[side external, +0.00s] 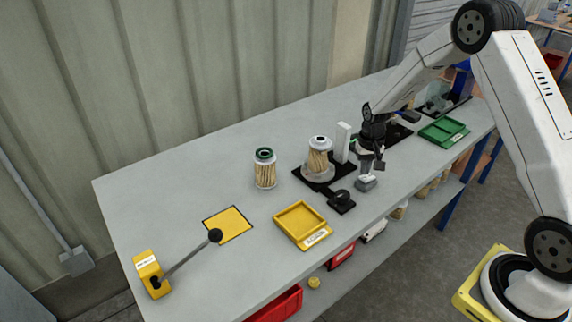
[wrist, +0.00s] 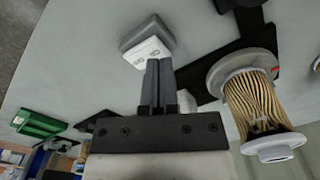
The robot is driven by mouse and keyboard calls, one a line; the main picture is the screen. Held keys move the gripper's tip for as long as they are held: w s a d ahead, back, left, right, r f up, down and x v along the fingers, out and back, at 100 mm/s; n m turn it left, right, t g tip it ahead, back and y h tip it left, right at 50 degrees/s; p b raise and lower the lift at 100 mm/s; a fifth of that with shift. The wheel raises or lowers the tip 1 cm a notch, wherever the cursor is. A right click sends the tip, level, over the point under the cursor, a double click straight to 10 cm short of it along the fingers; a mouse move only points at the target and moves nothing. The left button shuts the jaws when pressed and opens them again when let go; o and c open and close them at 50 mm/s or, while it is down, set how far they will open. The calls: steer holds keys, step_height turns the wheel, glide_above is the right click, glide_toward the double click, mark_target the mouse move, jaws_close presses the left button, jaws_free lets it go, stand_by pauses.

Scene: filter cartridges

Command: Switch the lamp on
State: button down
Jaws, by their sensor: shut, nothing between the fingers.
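A small grey box with a white, labelled top (side external: 366,182) sits on the bench and looks like a switch; its label is too small to read. It also shows in the wrist view (wrist: 147,42). My gripper (side external: 373,166) points down just above the box. In the wrist view, my gripper (wrist: 158,64) has its fingers together, with the tips at the box's near edge; I cannot tell whether they touch. A white upright block (side external: 342,142) stands behind a filter cartridge (side external: 319,158) and may be the lamp; I see no clear glow on it.
Another cartridge (side external: 265,170), a yellow mat (side external: 228,225) and a lever (side external: 190,258) are farther left. A green tray (side external: 443,132) is at right. The bench's front edge is close.

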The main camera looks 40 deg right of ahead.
mark_target(362, 181)
steer(key=shift+f, duration=1.1)
stand_by(0.6)
steer(key=shift+r, duration=0.2)
steer(key=shift+r, duration=3.3)
steer(key=shift+s+a+r, duration=0.15)
steer(key=shift+a+r, duration=0.05)
steer(key=shift+a, duration=0.05)
steer(key=s+a+r+n+t, duration=0.1)
steer(key=s+a+r+n, duration=0.2)
steer(key=s+a, duration=0.4)
steer(key=s+a+r+n+t, duration=0.1)
steer(key=s+a+r+n, duration=0.2)
steer(key=s+a, duration=0.4)
steer(key=shift+s+a+t, duration=0.25)
steer(key=shift+s+t, duration=0.05)
steer(key=shift+s, duration=0.75)
